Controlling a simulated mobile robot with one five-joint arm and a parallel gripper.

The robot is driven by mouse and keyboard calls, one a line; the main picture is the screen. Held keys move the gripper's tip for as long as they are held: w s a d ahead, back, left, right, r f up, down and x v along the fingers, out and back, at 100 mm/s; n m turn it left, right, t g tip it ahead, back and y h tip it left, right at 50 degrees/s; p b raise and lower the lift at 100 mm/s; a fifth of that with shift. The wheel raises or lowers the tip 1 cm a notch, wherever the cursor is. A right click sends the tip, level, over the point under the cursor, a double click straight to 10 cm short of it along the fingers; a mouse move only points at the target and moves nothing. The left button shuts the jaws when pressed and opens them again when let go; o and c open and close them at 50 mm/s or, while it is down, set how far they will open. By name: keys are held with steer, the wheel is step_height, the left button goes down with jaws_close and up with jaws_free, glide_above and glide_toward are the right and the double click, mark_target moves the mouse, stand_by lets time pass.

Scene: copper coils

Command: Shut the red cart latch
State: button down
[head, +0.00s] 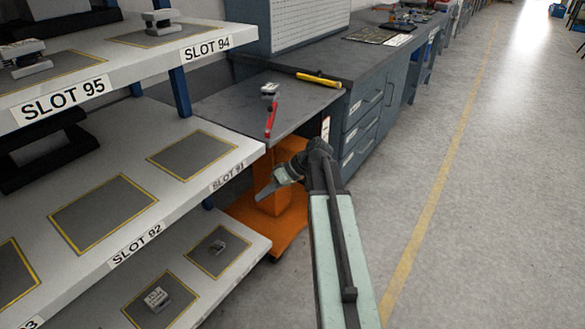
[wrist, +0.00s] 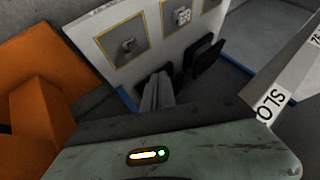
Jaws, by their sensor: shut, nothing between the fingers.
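The red latch (head: 270,119) is a slim lever at the front edge of a grey top (head: 220,107); it stands out at a slant, with a small grey part (head: 270,89) at its far end. Orange cart parts (head: 272,215) show below that top and at the left of the wrist view (wrist: 38,95). My gripper (head: 261,197) is shut and empty, in front of the orange post and below the latch, apart from it. In the wrist view its fingers (wrist: 158,93) lie together. The latch is not visible in the wrist view.
White shelves (head: 245,150) with slot labels and yellow-edged pads fill the left, close to my gripper. Grey drawers (head: 366,113) stand behind. The floor (head: 500,200) at right is clear.

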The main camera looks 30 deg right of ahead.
steer(key=s+a+f+m+g+h, duration=0.1)
steer(key=s+a+f+h, duration=0.3)
steer(key=a, duration=0.4)
steer(key=s+a+f+m+g+h, duration=0.2)
steer(key=s+a+f+g+h, duration=0.1)
steer(key=a, duration=0.5)
steer(key=shift+s+f+m+h, duration=0.35)
steer(key=shift+s+h, duration=0.35)
steer(key=shift+s, duration=0.15)
